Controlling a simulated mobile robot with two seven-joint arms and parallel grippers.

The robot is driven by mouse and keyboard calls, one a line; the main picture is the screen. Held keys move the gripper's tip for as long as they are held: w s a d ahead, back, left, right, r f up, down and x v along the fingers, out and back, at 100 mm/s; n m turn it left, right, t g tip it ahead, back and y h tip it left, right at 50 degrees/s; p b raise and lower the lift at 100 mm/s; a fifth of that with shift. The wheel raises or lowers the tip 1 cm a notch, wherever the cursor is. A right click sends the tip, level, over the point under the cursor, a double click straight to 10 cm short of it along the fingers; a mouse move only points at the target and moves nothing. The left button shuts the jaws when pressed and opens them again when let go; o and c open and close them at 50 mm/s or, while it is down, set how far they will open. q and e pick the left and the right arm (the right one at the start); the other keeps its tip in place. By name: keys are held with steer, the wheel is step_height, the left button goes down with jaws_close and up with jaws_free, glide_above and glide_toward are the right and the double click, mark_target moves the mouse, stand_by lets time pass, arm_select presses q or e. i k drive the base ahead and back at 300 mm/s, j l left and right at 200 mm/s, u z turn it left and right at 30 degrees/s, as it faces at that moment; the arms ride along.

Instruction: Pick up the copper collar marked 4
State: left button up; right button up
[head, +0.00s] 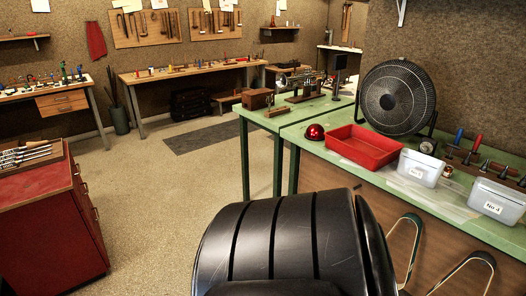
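I cannot make out any copper collar in the head view. A grey-white bin (497,201) at the right edge of the green bench (350,175) carries a label that seems to read "No 4". A second such bin (419,168) to its left has a label too small to read. I cannot see what lies inside either bin. Neither of my grippers is in view. A large black ribbed form close to the camera hides the lower middle.
A red tray (364,147), a red dome (315,132) and a black fan (396,97) stand on the green bench. A red cabinet (50,220) with tools on top is at the left. Open floor (150,200) lies between. Benches with tools line the far walls.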

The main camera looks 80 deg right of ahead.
mark_target(447, 172)
steer(key=z, duration=1.1)
steer(key=l+z, duration=0.1)
steer(key=z, duration=1)
steer(key=i+z, duration=0.1)
steer(key=z, duration=2.1)
